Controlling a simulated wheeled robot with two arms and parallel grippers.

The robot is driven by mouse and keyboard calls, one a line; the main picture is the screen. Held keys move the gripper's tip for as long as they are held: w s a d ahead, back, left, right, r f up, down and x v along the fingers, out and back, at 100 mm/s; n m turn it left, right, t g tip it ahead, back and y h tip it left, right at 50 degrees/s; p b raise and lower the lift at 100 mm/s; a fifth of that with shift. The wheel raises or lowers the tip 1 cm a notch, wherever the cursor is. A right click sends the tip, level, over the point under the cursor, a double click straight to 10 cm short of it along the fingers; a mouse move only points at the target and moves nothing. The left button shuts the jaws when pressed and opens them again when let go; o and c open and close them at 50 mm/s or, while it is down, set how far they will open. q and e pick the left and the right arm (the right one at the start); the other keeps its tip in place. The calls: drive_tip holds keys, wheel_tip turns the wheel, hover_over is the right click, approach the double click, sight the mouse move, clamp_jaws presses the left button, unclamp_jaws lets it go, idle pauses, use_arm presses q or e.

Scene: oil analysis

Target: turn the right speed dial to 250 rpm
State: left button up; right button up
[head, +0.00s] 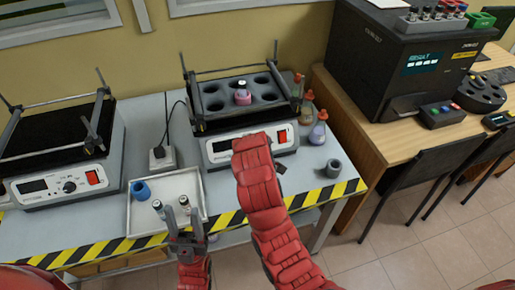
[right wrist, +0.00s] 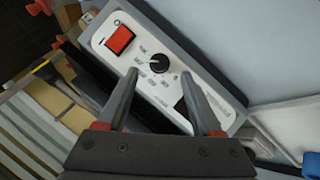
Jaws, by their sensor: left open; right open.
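The right shaker's white front panel (right wrist: 135,75) fills the middle of the right wrist view. Its black speed dial (right wrist: 158,64) sits amid small printed numbers, too blurred to read surely. My right gripper (right wrist: 159,74) is open, its fingers on either side of the dial; I cannot tell whether they touch it. My left gripper (head: 186,245) is open over the front of the white tray.
A red switch (right wrist: 120,39) is beside the dial. A second shaker (head: 40,188) stands at left. The white tray (head: 182,181) holds a blue cup (head: 140,190) and small vials. A grey cup (head: 333,168) and several bottles stand right of the right shaker. Striped tape marks the bench edge.

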drive_tip(key=d+p+v, duration=0.1)
drive_tip(key=p+v, duration=0.5)
drive_tip(key=v, duration=0.6)
drive_tip(key=shift+a+p, duration=0.3)
drive_tip(key=shift+a, duration=0.15)
drive_tip(key=shift+r, duration=0.1)
